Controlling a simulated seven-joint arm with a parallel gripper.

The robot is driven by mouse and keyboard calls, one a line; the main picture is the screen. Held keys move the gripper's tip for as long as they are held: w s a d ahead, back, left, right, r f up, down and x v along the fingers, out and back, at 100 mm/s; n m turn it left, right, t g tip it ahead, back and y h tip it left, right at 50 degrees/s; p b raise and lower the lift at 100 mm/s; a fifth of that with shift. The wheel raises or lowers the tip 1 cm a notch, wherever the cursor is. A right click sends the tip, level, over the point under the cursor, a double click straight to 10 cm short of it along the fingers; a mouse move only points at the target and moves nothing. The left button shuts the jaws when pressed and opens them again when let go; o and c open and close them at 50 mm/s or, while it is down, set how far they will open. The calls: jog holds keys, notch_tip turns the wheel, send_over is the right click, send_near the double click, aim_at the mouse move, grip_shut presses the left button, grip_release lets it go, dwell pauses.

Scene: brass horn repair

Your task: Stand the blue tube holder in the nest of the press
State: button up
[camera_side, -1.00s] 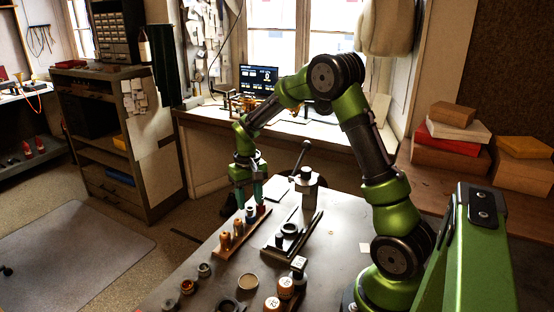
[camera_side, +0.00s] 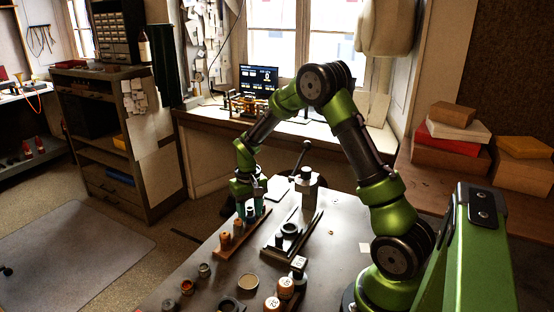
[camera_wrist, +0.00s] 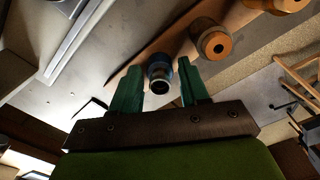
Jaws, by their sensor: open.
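The blue tube holder (camera_side: 250,213) stands at the far end of a wooden rack in the side view. In the wrist view the blue holder (camera_wrist: 160,73) shows a dark round opening and lies between my two green fingers. My gripper (camera_side: 246,208) is open and low over that end of the rack, with the fingers on either side of the holder. I cannot tell whether they touch it. The press (camera_side: 306,186), with a dark lever, stands to the right of the rack. Its nest cannot be made out clearly.
The wooden rack (camera_side: 228,246) also carries orange-brown holders (camera_side: 225,240). A dark fixture with a ring (camera_side: 289,229) lies right of it. Several jars and pots, including a labelled one (camera_side: 286,287), stand at the front. The table's right part is clear.

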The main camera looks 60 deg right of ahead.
aim_at(250, 208)
jog(key=shift+c, duration=0.2)
grip_shut()
jog(key=shift+r, duration=3.95)
jog(key=s+r, duration=0.1)
jog(key=s, duration=1.1)
jog(key=shift+s, duration=0.25)
